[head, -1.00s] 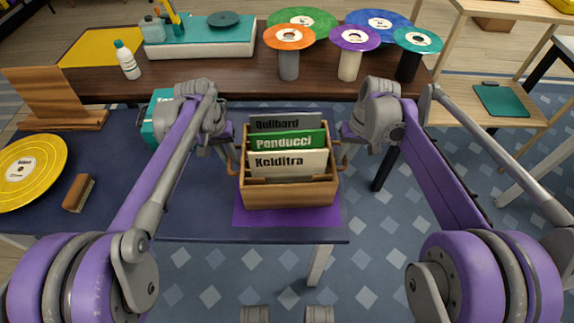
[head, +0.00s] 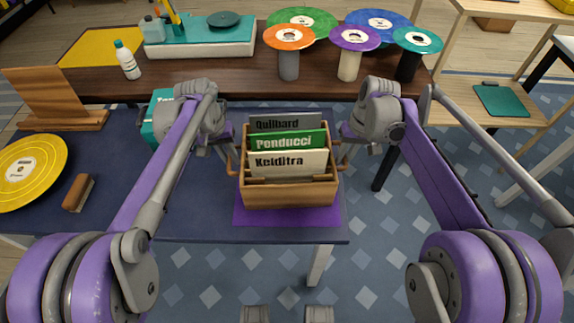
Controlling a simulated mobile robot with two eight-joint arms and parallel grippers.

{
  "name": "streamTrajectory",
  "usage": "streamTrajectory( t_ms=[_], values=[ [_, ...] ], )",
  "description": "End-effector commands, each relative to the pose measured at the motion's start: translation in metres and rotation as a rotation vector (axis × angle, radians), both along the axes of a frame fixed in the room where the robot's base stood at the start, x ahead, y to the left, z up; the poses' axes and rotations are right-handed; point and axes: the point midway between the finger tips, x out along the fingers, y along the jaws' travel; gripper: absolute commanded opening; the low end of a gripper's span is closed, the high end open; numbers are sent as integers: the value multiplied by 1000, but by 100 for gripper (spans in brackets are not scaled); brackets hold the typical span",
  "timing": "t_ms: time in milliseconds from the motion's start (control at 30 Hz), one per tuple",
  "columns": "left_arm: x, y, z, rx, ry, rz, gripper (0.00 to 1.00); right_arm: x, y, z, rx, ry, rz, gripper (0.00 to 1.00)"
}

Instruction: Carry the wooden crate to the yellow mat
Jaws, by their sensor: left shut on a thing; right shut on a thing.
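The wooden crate (head: 290,194) is at the middle of the head view, over a purple mat (head: 285,217) on the dark blue table. It holds several record sleeves with labelled dividers. I cannot tell whether its base touches the mat. My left gripper (head: 232,165) is shut on the crate's left handle. My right gripper (head: 342,161) is shut on its right handle. The fingertips are small and partly hidden. The yellow mat (head: 103,47) lies on the brown table at the far left.
On the brown table stand a white bottle (head: 127,60), a teal-topped record machine (head: 200,42) and several discs on stands, such as the orange disc (head: 290,38). A yellow record (head: 30,172), a brush (head: 78,193) and a wooden stand (head: 50,97) occupy the blue table's left.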

Motion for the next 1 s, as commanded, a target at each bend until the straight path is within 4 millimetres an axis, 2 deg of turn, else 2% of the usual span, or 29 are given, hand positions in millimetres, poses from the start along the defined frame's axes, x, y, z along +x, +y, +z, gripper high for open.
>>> streamTrajectory(
  t_ms=[267,800,1000],
  values=[
    [0,0,7,0,-2,0,0,0,0,7,0,-2,0,0],
    [-1,0,61,1,-19,0,0,-1,0,61,-1,-19,0,0],
    [-1,0,64,1,-19,0,0,-1,0,64,-1,-19,0,0]
  ],
)
